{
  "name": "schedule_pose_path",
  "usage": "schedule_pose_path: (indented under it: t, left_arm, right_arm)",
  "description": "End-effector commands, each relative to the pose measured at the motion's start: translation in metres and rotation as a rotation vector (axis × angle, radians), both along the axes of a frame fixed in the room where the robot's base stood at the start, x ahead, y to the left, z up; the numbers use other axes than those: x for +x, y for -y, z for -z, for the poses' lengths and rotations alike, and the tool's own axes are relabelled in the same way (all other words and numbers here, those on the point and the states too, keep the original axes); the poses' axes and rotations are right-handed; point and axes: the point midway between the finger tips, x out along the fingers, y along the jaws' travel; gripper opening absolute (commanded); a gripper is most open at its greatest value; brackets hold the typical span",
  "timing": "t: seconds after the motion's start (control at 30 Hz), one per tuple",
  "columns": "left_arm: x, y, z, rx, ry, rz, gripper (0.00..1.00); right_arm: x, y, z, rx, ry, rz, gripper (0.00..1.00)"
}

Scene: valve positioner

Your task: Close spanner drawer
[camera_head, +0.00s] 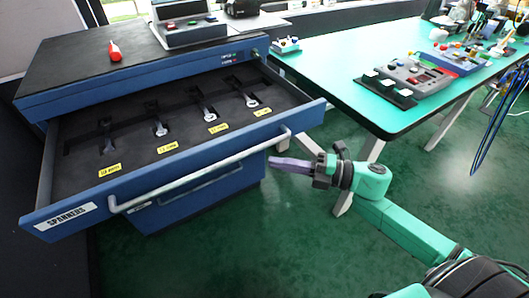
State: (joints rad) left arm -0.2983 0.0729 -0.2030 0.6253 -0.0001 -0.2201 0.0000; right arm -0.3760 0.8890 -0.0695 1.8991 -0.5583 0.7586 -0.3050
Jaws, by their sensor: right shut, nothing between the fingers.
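The spanner drawer (75,222) is pulled well out of the blue cabinet (140,82). Its front carries a "SPANNERS" label and a long pale bar handle (200,176). Inside, several spanners (205,112) lie in black foam cut-outs with yellow labels. My right gripper (274,165) is shut and empty. In the picture its purple fingertips sit just below the right end of the handle, pointing left toward the drawer front. I cannot tell whether they touch it. My left gripper is not in view.
A green-topped workbench (340,75) stands to the right, bearing a control box (412,78) and other equipment. A red object (114,52) and a grey device (190,25) are on the cabinet top. Green floor (270,250) is clear in front of the drawer.

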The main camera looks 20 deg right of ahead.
Motion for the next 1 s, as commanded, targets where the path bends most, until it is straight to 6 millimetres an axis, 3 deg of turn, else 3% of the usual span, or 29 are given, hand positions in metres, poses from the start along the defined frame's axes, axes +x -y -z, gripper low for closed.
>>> schedule_pose_path:
  t: [0.1,0.33,1.0]
  left_arm:
    - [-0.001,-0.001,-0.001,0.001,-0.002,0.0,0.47]
    - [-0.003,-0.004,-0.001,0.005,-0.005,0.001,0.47]
    - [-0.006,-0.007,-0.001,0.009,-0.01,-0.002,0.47]
  right_arm:
    - [0.016,-0.018,-0.002,0.0,0.006,0.002,0.0]
    - [0.045,-0.025,0.0,0.001,0.001,0.003,0.0]
    - [0.049,-0.026,0.001,0.001,-0.002,0.003,0.0]
